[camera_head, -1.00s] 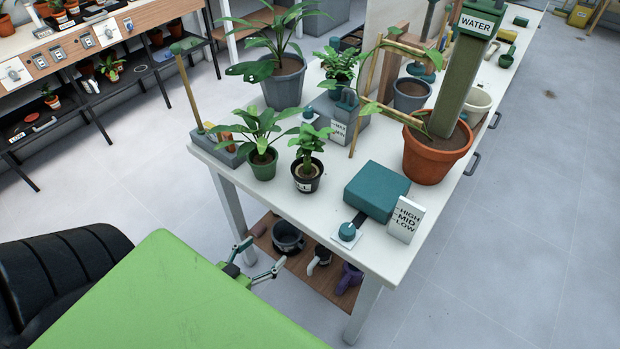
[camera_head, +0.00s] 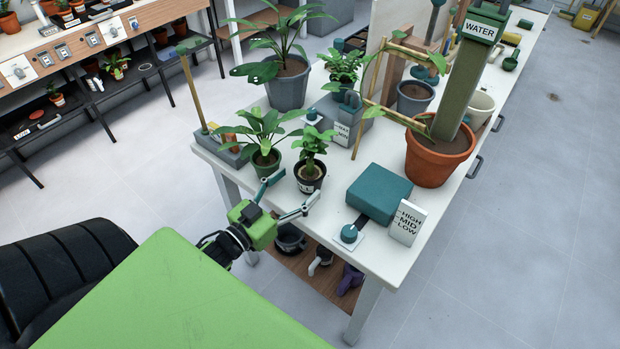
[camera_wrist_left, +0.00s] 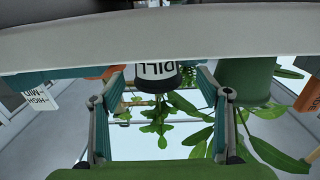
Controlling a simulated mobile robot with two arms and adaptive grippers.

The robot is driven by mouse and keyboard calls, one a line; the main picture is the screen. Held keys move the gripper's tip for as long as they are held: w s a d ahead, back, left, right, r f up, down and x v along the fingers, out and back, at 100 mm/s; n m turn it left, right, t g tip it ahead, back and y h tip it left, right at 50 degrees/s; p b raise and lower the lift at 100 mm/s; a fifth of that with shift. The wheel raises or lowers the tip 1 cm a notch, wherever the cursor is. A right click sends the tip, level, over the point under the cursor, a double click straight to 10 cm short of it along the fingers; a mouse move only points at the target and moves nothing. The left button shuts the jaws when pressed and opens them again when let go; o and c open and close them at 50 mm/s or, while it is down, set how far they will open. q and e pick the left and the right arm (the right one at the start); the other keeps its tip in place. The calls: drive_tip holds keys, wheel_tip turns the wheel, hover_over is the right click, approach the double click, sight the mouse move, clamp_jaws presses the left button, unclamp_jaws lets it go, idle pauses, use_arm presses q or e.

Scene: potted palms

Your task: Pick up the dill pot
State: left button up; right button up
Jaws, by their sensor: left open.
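The dill pot (camera_head: 309,184) is a small black pot with a white label and a bushy green plant, standing upright near the table's front edge. In the left wrist view, which looks upside down, its label (camera_wrist_left: 157,70) reads DILL, and the table edge hides the pot's base. My left gripper (camera_head: 297,188) is open and empty at the table's front edge, just in front of the pot. In the left wrist view the pot shows between the spread fingers (camera_wrist_left: 160,80), apart from both. My right gripper is not in view.
A green pot with a broad-leaved plant (camera_head: 265,161) stands close left of the dill pot. A teal block (camera_head: 379,193) and a HIGH-MID-LOW sign (camera_head: 406,223) stand to the right. The white table (camera_head: 335,215) has a lower shelf (camera_head: 300,268) holding pots.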

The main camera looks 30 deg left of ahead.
sight(310, 174)
use_arm(q)
drive_tip(key=w, duration=0.2)
drive_tip(key=w+d+p, duration=0.1)
drive_tip(key=w, duration=0.1)
drive_tip(key=shift+r, duration=0.35)
drive_tip(key=shift+w+f, duration=0.1)
drive_tip(key=shift+w, duration=0.5)
drive_tip(key=c, duration=1.2)
